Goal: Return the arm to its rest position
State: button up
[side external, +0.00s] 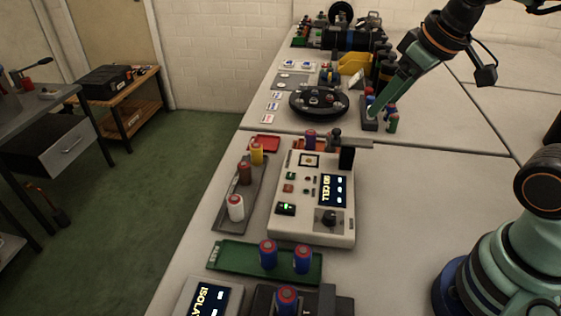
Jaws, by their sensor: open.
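My arm comes in from the upper right, and my gripper (384,108) points down and left at the far part of the bench. Its green fingers are beside a small dark stand (369,118) with a red-and-blue cylinder (369,94) near its top. At this size I cannot tell whether the fingers touch either one. I see nothing held between them; the gripper is open.
A black round turntable (319,104) lies left of the gripper. A white tester box (310,225) stands nearer, beside a grey tray (228,212) of cylinders. A green tray (230,256) holds two blue cylinders. The bench right of the tester (430,190) is clear.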

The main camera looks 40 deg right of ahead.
jog(key=shift+s+a+f+m, duration=0.1)
jog(key=shift+s+f+m, duration=0.55)
jog(key=shift+s, duration=0.25)
